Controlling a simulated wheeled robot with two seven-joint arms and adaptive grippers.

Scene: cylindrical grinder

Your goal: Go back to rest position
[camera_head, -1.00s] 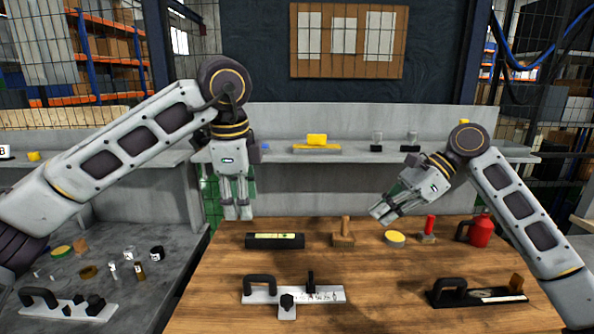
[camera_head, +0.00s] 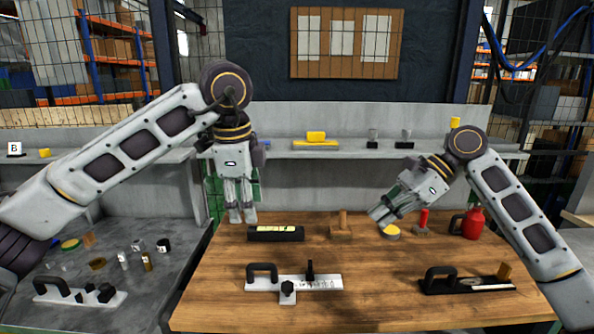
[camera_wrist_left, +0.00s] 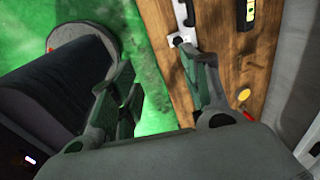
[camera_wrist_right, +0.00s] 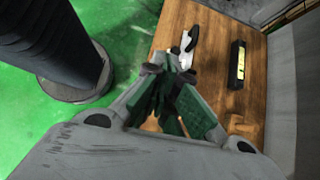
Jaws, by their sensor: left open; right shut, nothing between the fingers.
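My left gripper (camera_head: 242,215) hangs pointing down over the back left of the wooden table (camera_head: 380,262). In the left wrist view its fingers (camera_wrist_left: 160,95) are apart with nothing between them. My right gripper (camera_head: 377,217) is tilted down to the left, above the back right of the table. In the right wrist view its fingers (camera_wrist_right: 170,100) are together and empty. Both grippers are apart from the objects on the table.
On the table are a black spirit level (camera_head: 275,233), a wooden-handled tool (camera_head: 341,228), a yellow-topped round tin (camera_head: 391,231), a red-handled stamp (camera_head: 422,225), a red can (camera_head: 472,224), a white fixture (camera_head: 315,283) and a black fixture (camera_head: 465,284). A grey bench (camera_head: 110,265) stands left. A shelf (camera_head: 350,152) runs behind.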

